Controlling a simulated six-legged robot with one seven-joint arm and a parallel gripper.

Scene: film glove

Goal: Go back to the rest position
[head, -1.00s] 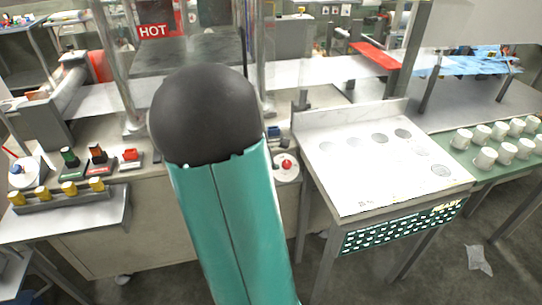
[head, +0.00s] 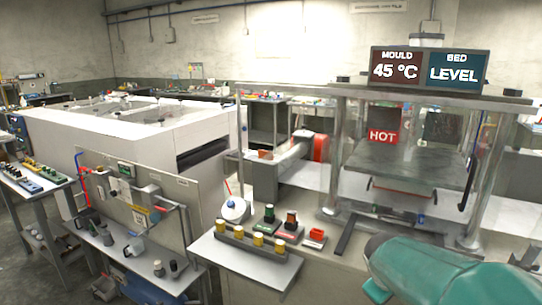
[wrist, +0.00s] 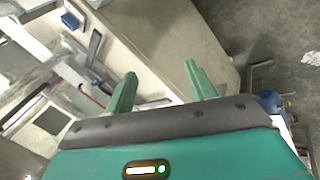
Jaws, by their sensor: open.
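My gripper (wrist: 157,85) shows in the wrist view with its two green fingers apart. It is open, with nothing between the fingers. Beyond the fingers are the pale side of a bench or cabinet (wrist: 165,35) and the grey floor (wrist: 265,30). In the head view part of my teal arm (head: 450,270) is at the lower right, in front of the bench with the press. My gripper itself is not visible in the head view.
A press with a red HOT sign (head: 383,136) stands at the right, under displays reading 45 °C and LEVEL. A rack of yellow-topped cylinders (head: 250,246) sits on a front shelf. A large white machine (head: 120,135) stands at the left. Floor shows at the far left.

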